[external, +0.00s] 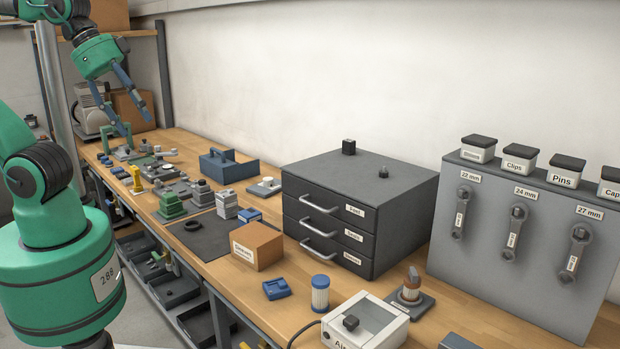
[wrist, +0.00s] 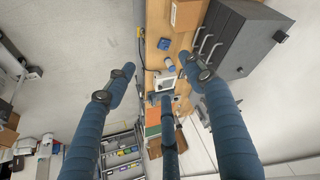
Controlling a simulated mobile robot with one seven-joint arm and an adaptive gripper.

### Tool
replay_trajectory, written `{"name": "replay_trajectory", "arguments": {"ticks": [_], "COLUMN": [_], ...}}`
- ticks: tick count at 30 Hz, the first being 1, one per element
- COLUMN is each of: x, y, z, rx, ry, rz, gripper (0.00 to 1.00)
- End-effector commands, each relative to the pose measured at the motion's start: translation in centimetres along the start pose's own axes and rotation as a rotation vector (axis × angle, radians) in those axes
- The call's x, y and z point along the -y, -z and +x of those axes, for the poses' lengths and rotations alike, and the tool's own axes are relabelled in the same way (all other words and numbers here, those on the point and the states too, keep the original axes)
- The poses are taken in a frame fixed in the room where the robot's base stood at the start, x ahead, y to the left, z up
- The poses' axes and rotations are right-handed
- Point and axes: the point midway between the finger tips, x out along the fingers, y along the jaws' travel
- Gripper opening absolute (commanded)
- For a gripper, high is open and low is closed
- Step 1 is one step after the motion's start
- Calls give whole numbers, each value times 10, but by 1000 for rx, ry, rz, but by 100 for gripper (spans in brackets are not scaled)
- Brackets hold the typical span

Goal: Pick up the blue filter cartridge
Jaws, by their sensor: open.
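The blue filter cartridge (external: 320,294) stands upright on the wooden bench in the external view, a white pleated cylinder with a blue top. A small blue and white shape that looks like it shows in the wrist view (wrist: 170,66). My gripper (external: 137,124) is at the far left end of the bench, raised and well away from the cartridge. Its long blue fingers are spread and empty, also in the wrist view (wrist: 157,64).
Beside the cartridge are a blue holder (external: 277,290), a cardboard box (external: 257,246) and a white lidded device (external: 366,322). A dark drawer cabinet (external: 405,205) stands behind. A grey tool panel (external: 480,235) is at right. Several small parts crowd the bench's far end.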

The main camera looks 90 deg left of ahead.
Motion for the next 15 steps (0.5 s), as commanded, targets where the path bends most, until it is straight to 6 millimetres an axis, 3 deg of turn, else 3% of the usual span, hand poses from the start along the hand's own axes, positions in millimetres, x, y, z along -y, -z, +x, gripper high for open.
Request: {"name": "replay_trajectory", "arguments": {"ticks": [8, 15], "x": [0, -2], "y": [2, 24], "z": [0, 7], "rx": [2, 30], "ry": [0, -4], "rz": [4, 42], "gripper": [54, 54]}}
